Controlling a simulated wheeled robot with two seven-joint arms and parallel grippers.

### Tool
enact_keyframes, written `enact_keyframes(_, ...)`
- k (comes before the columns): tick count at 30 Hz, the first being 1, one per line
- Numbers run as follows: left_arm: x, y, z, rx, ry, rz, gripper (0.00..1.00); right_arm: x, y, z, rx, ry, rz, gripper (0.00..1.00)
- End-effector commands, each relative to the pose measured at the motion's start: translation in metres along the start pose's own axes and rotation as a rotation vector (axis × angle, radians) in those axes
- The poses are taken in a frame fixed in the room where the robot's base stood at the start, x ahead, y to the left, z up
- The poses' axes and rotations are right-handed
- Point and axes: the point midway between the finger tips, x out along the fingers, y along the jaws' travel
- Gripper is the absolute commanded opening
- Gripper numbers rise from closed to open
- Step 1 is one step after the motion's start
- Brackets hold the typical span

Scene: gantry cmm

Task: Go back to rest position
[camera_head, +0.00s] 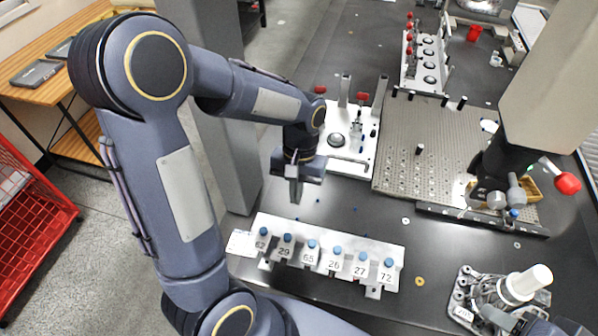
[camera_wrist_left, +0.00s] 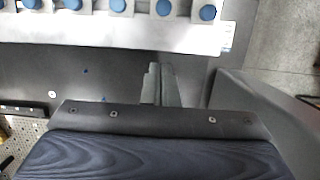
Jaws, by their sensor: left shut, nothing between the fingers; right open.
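My left gripper (camera_head: 295,192) hangs from the left arm, fingers down, over the dark table behind the numbered rack. Its fingers are shut with nothing between them. They also show together in the left wrist view (camera_wrist_left: 158,85), apart from the rack. My right gripper (camera_head: 512,312) is at the lower right edge of the head view, only partly seen. It is open, beside a white-topped cylinder (camera_head: 532,280) on a small metal fixture (camera_head: 463,307). Whether it touches the cylinder or fixture cannot be told.
A white rack (camera_head: 330,240) with several blue-capped, numbered holders stands in front of the left gripper. Behind are a white fixture plate (camera_head: 345,160) and a perforated plate (camera_head: 425,150). A grey column (camera_head: 222,130) stands close to the left arm. A measuring head (camera_head: 500,165) hangs at right.

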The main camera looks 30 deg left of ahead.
Motion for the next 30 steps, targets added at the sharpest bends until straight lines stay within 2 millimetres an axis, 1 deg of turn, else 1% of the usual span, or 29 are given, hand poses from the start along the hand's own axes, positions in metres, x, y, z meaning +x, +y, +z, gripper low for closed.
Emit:
enact_keyframes(1, -0.011, 0.000, -0.001, 0.000, 0.006, 0.002, 0.00, 0.000, 0.000, 0.000, 0.000, 0.000, 0.000, 0.51)
enact_keyframes(3, -0.024, 0.001, -0.001, 0.001, 0.006, 0.001, 0.00, 0.001, 0.000, 0.001, 0.000, 0.000, 0.000, 0.51)
enact_keyframes(6, -0.038, 0.000, -0.001, 0.001, 0.004, 0.000, 0.00, 0.001, 0.000, 0.001, 0.000, -0.001, 0.000, 0.51)
enact_keyframes(9, -0.046, 0.000, -0.001, 0.001, 0.003, 0.000, 0.00, 0.001, 0.001, 0.001, 0.000, -0.001, 0.000, 0.51)
enact_keyframes(12, -0.050, 0.000, 0.000, 0.001, 0.003, 0.000, 0.00, 0.001, 0.001, 0.001, 0.000, -0.001, 0.000, 0.51)
enact_keyframes(20, -0.053, -0.001, 0.002, 0.002, 0.010, 0.010, 0.00, 0.001, 0.000, 0.001, 0.000, -0.001, 0.000, 0.51)
enact_keyframes(23, -0.060, -0.005, 0.013, 0.012, 0.046, 0.057, 0.00, 0.001, 0.000, 0.001, 0.000, -0.001, 0.000, 0.51)
enact_keyframes(25, -0.067, -0.009, 0.027, 0.023, 0.095, 0.112, 0.00, 0.001, 0.000, 0.001, 0.000, -0.001, 0.000, 0.51)
enact_keyframes(30, -0.080, -0.018, 0.074, 0.070, 0.277, 0.265, 0.00, 0.001, 0.000, 0.001, 0.000, -0.001, 0.000, 0.51)
